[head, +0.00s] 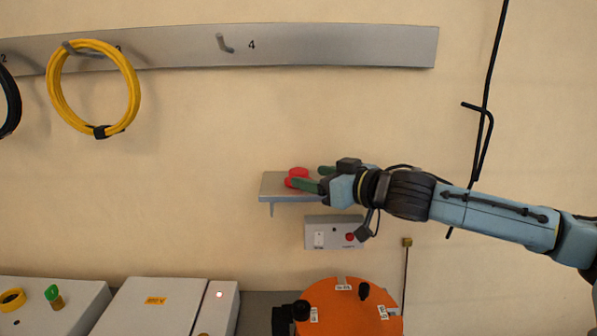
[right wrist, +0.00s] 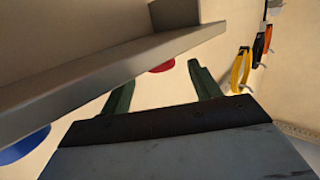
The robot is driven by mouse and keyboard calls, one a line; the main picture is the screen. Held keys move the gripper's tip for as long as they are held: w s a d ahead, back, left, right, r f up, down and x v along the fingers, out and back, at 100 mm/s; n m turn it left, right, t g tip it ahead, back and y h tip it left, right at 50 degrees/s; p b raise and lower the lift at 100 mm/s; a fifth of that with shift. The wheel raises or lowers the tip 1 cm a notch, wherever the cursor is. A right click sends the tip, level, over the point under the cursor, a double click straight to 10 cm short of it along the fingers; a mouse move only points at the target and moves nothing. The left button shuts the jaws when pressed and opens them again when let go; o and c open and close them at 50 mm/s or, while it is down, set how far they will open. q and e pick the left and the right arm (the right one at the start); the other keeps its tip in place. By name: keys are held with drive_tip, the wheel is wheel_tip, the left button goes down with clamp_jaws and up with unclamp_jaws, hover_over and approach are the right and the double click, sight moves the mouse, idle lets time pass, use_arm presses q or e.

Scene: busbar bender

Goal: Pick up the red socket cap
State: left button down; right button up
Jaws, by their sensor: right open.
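The red socket cap (head: 297,173) sits on the small grey wall shelf (head: 270,188) in the head view. My right gripper (head: 306,177) reaches in from the right at the shelf, with its green fingers open and pointing at the cap. In the right wrist view the open right gripper (right wrist: 160,74) shows, with part of the red cap (right wrist: 162,67) seen between and beyond its fingertips. The shelf (right wrist: 95,82) hides part of the cap there. I see no contact between fingers and cap. My left gripper is not in view.
A box with a red button (head: 334,232) is on the wall under the shelf. An orange round fixture (head: 350,312) and white machine housings (head: 150,306) stand below. A yellow cable coil (head: 52,95) hangs from the grey rail (head: 330,45). A black cable hangs at right.

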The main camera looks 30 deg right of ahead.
sight(300, 171)
drive_tip(key=shift+w+a+r+p, duration=0.1)
drive_tip(key=shift+w+r+p, duration=0.1)
drive_tip(key=shift+w+p, duration=0.3)
drive_tip(key=p+x, duration=0.1)
drive_tip(key=x, duration=0.2)
drive_tip(key=shift+w+r, duration=0.1)
drive_tip(key=shift+w+a+f, duration=0.15)
drive_tip(key=shift+w+f, duration=0.1)
drive_tip(key=shift+w, duration=0.2)
drive_tip(key=shift+c, duration=0.2)
drive_tip(key=c, duration=1)
drive_tip(key=shift+r, duration=0.1)
